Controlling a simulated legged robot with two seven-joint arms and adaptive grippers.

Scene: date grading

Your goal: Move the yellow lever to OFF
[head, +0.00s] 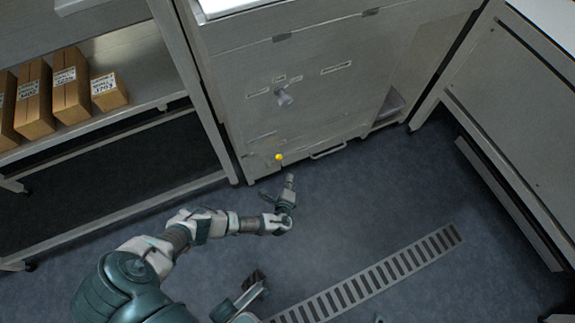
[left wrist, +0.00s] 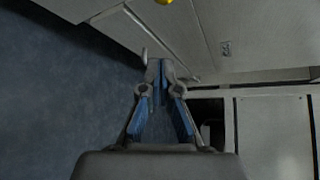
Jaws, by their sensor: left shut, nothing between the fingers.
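The yellow lever shows as a small yellow knob (head: 279,157) low on the front of the grey metal cabinet (head: 235,105). Its shaft and the ON and OFF marks are too small to make out. In the left wrist view the yellow knob (left wrist: 164,2) is cut by the top edge, ahead of the fingers. My left gripper (head: 290,178) is shut and empty, just below and slightly right of the knob in the head view, apart from it. In the left wrist view its fingertips (left wrist: 160,66) meet in front of the cabinet's lower part.
A grey round knob (head: 284,97) and small labels sit higher on the cabinet front. A bar handle (head: 328,149) is at its lower edge. A shelf with several cardboard boxes (head: 72,85) stands left. A floor grate (head: 370,282) crosses the open floor.

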